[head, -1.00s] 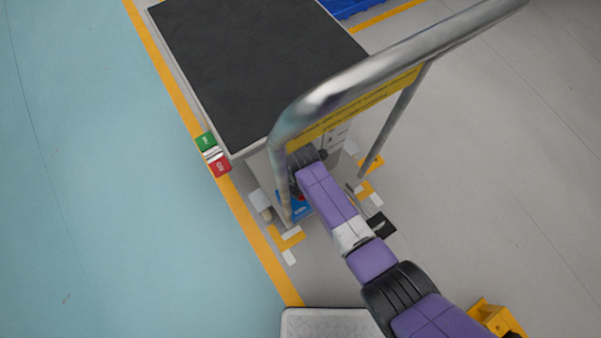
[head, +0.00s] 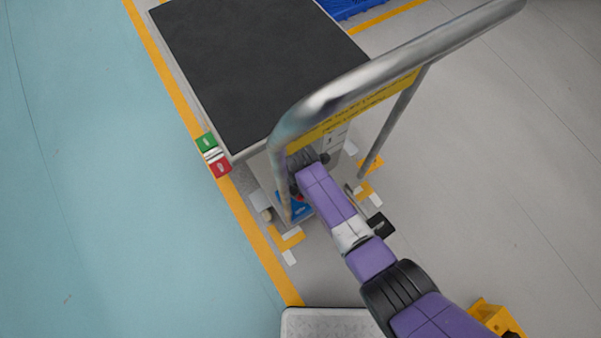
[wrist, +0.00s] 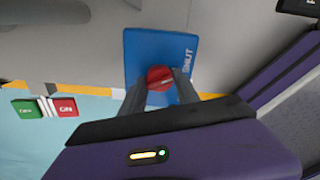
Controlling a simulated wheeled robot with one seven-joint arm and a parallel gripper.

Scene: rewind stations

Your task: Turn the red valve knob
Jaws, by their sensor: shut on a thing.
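The red valve knob (wrist: 160,78) sits on a blue panel (wrist: 143,50) lettered "SHUT" in the wrist view. My gripper (wrist: 160,84) has its two grey fingers on either side of the knob and is shut on it. In the head view a bit of the red knob (head: 300,197) and the blue panel (head: 298,212) show low behind the metal handle rail. My arm reaches down there and hides most of the knob and the gripper's fingers.
A cart with a dark top (head: 255,65) and a bent metal handle rail (head: 390,65) stands around my arm. A green block (head: 206,142) and a red block (head: 221,168) lie by the orange floor line. A yellow object (head: 497,318) is at lower right. The blue-green floor at left is clear.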

